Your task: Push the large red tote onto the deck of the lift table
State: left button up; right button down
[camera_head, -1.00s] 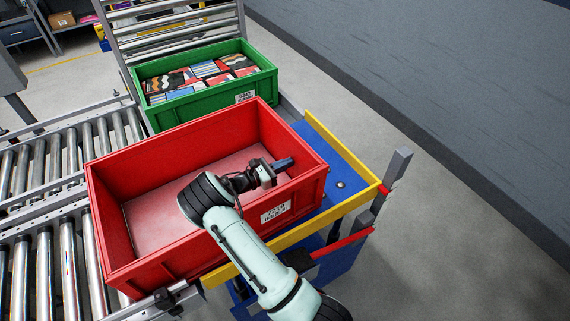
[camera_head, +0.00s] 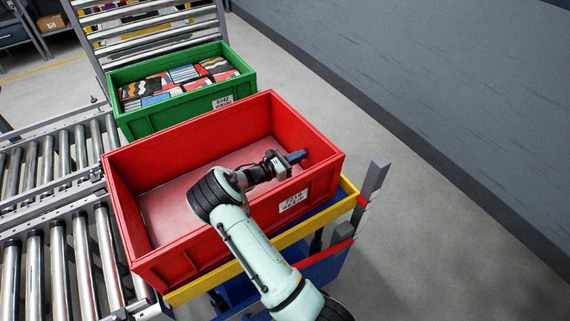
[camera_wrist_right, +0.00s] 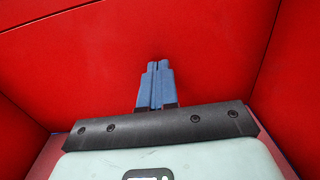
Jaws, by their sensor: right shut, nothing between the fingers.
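The large red tote (camera_head: 180,268) is upright and looks empty. It sits over the lift table, covering nearly all the blue deck. The table's yellow edge (camera_head: 190,289) shows along the tote's front and at its right corner. The tote's left side is beside the end of the roller conveyor; whether it still overlaps the rollers is hard to tell. My right gripper (camera_head: 297,157) is inside the tote, shut and empty, at its right end wall. In the right wrist view its blue fingers (camera_wrist_right: 158,70) point at a red wall, touching or very close. My left gripper is not in view.
A green tote (camera_head: 180,115) full of colourful packs stands behind the red one. Roller conveyors (camera_head: 70,265) lie on the left. A grey post (camera_head: 372,183) rises at the table's right corner. Clear floor and a grey wall (camera_head: 450,100) lie to the right.

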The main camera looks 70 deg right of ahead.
aim_at(311, 151)
jog(key=b+x, duration=0.1)
jog(key=x, duration=0.3)
jog(key=shift+s+d, duration=0.25)
jog(key=shift+s, duration=0.05)
jog(key=shift+s+d, duration=0.15)
jog(key=shift+d, duration=0.15)
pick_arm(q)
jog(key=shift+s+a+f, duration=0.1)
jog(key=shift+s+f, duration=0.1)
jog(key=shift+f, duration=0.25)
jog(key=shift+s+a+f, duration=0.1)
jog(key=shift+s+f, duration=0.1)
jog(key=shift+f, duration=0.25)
pick_arm(e)
jog(key=shift+r, duration=0.1)
jog(key=p+v, duration=0.3)
jog(key=v, duration=0.9)
jog(key=shift+a+r, duration=0.1)
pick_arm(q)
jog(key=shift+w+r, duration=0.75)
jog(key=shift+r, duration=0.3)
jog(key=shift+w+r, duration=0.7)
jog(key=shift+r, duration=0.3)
pick_arm(e)
jog(key=shift+w+a, duration=0.5)
